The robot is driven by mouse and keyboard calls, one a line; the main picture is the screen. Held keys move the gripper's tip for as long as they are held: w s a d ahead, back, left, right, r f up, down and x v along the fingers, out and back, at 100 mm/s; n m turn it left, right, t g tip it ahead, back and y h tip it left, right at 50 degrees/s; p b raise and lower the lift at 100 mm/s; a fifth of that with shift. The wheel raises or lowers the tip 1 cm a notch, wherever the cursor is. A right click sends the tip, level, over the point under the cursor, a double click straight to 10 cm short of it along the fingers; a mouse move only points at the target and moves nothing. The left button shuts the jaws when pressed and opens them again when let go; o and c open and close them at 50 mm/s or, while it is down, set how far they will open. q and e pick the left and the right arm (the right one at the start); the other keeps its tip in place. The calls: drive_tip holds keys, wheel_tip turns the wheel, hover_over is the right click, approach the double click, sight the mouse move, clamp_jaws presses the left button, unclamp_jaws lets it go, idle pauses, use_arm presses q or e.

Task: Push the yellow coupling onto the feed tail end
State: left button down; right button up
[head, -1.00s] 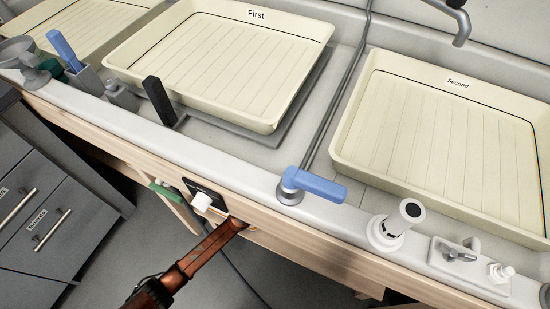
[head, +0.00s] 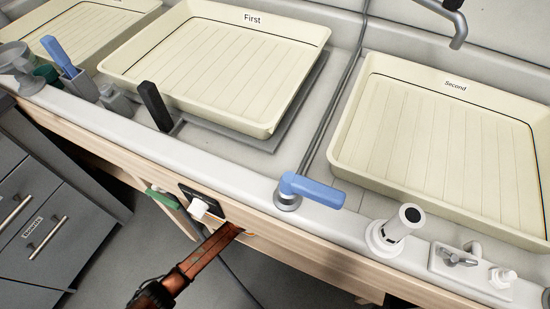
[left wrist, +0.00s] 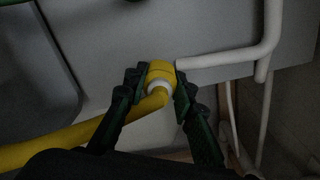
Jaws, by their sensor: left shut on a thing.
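In the left wrist view my left gripper (left wrist: 158,84) is shut on the yellow coupling (left wrist: 160,70), with one finger on each side. A yellow hose (left wrist: 60,145) runs from the coupling to the lower left, with a white ring between them. The feed tail, a white pipe (left wrist: 225,60), comes in from the right and bends upward. Its open end lies right beside the coupling; I cannot tell whether it is inside or only touching. In the head view my left arm reaches under the sink's front edge, and the gripper, coupling and feed tail are hidden. My right gripper is not seen.
Trays labelled First (head: 215,70) and Second (head: 430,150) lie in the sink above. A blue lever tap (head: 313,190) and a white fitting (head: 393,232) stand on the front rim. Grey drawers (head: 45,225) are at left. Other pale pipes (left wrist: 228,115) hang at right in the wrist view.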

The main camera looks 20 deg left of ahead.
use_arm(q)
drive_tip(key=c, duration=1.5)
unclamp_jaws()
drive_tip(key=shift+c, duration=0.2)
drive_tip(key=shift+o, duration=0.2)
drive_tip(key=shift+o, duration=1.3)
drive_tip(key=shift+s, duration=0.4)
drive_tip(key=shift+s, duration=0.35)
drive_tip(key=shift+s, duration=0.4)
drive_tip(key=shift+s, duration=0.7)
